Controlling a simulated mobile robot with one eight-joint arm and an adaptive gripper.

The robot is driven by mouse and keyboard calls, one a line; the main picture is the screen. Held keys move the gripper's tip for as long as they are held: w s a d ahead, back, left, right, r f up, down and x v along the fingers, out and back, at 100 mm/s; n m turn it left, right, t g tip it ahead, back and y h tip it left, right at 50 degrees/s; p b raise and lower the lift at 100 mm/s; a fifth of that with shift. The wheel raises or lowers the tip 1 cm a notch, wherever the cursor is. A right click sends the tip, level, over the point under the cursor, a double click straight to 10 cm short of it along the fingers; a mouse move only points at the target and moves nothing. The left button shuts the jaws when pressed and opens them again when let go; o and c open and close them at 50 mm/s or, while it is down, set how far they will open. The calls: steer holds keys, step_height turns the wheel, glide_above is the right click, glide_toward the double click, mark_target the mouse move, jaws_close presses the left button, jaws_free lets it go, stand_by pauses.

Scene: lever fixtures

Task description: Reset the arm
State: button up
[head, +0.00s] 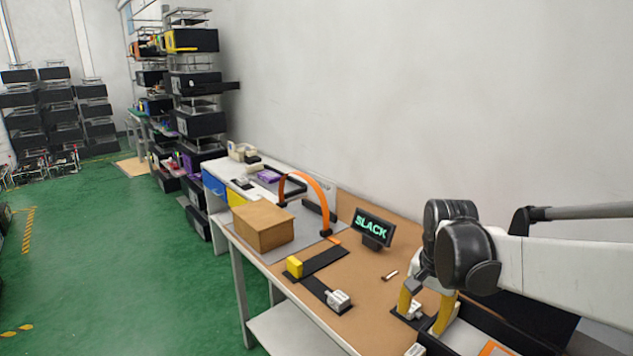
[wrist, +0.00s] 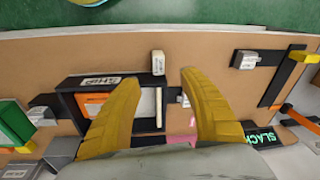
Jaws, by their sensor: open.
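My gripper (head: 426,312) is over the right part of the brown bench, its two yellow fingers apart and pointing down. In the wrist view the gripper (wrist: 158,76) has nothing between its fingertips. A small white block (wrist: 158,62) lies below, just past the fingertips, at the edge of a black tray (wrist: 70,86) labelled SHIP. Whether the fingers touch anything is unclear. A black rail fixture (head: 318,272) carries a yellow block (head: 294,267) and a white-grey block (head: 338,300); it also shows in the wrist view (wrist: 280,75).
A lit SLACK sign (head: 372,226) stands behind the rail. A cardboard box (head: 263,228) and an orange arch (head: 322,190) stand farther left on the bench. A small stick (head: 390,275) lies near the sign. Green floor (head: 130,260) is open left of the bench.

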steer(key=s+a+r+n+t, duration=0.2)
steer(key=s+n+t, duration=0.1)
steer(key=s, duration=0.4)
steer(key=s+a+r+n+t, duration=0.1)
steer(key=s+a+n+t, duration=0.1)
steer(key=s+n, duration=0.3)
steer(key=s+a, duration=0.1)
steer(key=s, duration=0.2)
steer(key=shift+s+r+t, duration=0.3)
steer(key=shift+r+t, duration=0.1)
